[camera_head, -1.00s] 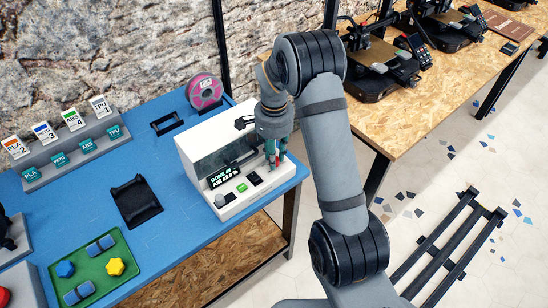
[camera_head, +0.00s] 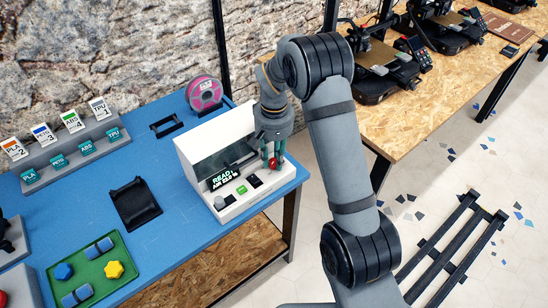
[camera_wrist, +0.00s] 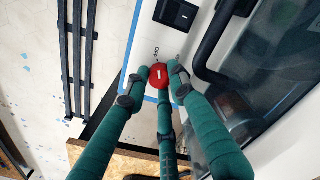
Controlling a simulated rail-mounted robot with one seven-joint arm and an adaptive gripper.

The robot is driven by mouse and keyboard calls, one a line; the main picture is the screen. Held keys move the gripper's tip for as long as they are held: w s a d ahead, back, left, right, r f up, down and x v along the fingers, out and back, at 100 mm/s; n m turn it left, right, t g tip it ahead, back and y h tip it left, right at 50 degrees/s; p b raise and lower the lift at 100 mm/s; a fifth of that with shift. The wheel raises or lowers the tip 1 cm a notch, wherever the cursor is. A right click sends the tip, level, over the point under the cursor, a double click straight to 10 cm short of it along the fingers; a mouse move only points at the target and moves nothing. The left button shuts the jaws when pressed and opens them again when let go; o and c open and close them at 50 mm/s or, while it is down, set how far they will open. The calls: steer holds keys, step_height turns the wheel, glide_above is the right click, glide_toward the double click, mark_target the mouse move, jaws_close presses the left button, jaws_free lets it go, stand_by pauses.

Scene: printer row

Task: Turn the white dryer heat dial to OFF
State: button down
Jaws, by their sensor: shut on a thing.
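The white dryer (camera_head: 236,207) stands at the right end of the blue table. Its red heat dial (camera_wrist: 158,72) sits at the right of the front panel, and it also shows in the head view (camera_head: 273,163). A short white mark on the dial runs roughly toward the OFF print just above it in the wrist view. My gripper (camera_wrist: 160,80), with green fingers, is closed around the dial from above. The fingers hide part of the dial's rim and of the print near it. The dryer's display (camera_head: 223,178) is lit and seems to read READY with an air temperature.
A green button (camera_head: 242,190), a black switch (camera_head: 255,181) and a grey knob (camera_head: 219,203) share the panel. The dryer's dark handle (camera_wrist: 212,45) passes close to my fingers. A pink spool (camera_head: 205,92) stands behind. The table's right edge is near.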

mark_target(274, 161)
steer(key=shift+n, duration=0.7)
steer(key=c, duration=1.7)
jaws_free()
steer(key=shift+c, duration=0.2)
steer(key=shift+r, duration=0.1)
step_height(274, 161, up, 12)
steer(key=shift+f, duration=0.2)
step_height(274, 161, down, 12)
steer(key=shift+r, duration=0.1)
